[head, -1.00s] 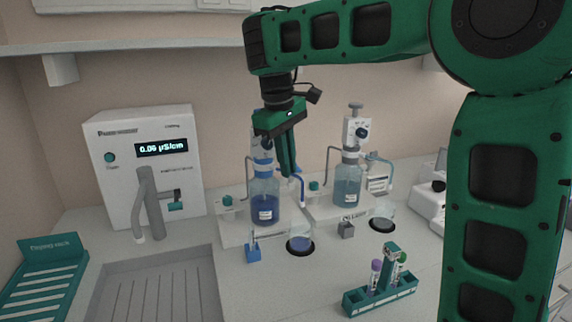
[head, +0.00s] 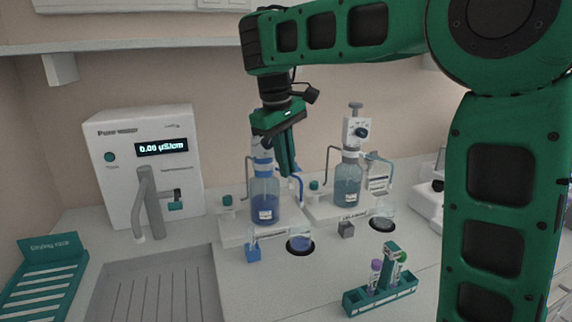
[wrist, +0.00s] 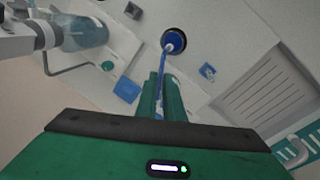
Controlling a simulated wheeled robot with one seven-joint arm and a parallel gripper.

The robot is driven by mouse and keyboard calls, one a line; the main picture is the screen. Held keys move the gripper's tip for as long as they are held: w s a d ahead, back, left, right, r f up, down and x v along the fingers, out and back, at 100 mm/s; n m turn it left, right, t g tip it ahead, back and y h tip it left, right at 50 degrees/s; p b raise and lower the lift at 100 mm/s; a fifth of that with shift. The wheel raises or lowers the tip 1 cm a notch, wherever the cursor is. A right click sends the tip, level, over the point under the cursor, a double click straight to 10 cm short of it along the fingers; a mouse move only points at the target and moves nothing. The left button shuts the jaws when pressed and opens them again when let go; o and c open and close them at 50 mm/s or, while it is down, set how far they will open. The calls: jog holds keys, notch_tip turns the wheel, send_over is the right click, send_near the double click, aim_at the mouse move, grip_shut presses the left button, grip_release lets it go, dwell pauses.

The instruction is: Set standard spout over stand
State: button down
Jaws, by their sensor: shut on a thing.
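The blue standard spout (head: 299,188) curves out from a bottle of blue liquid (head: 265,203). My gripper (head: 288,172) is shut on the spout beside the bottle. In the wrist view the fingers (wrist: 161,84) close around the blue tube (wrist: 173,42), whose free end lies over a dark round recess. I cannot tell which block is the stand. The grip itself is partly hidden by the fingers.
A tube rack (head: 380,298) stands at the front. A water unit (head: 145,165), a sink (head: 155,285) and a drying rack (head: 45,275) are left. A shelf (head: 150,46) is above.

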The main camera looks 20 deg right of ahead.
jog(key=a+m+g, duration=0.2)
jog(key=a+m, duration=0.6)
jog(key=m, duration=0.3)
jog(key=shift+w+a, duration=0.25)
jog(key=shift+w, duration=0.2)
jog(key=shift+r+m, duration=0.1)
jog(key=shift+m, duration=0.2)
jog(key=c, duration=1.9)
grip_release()
jog(key=shift+o, duration=0.2)
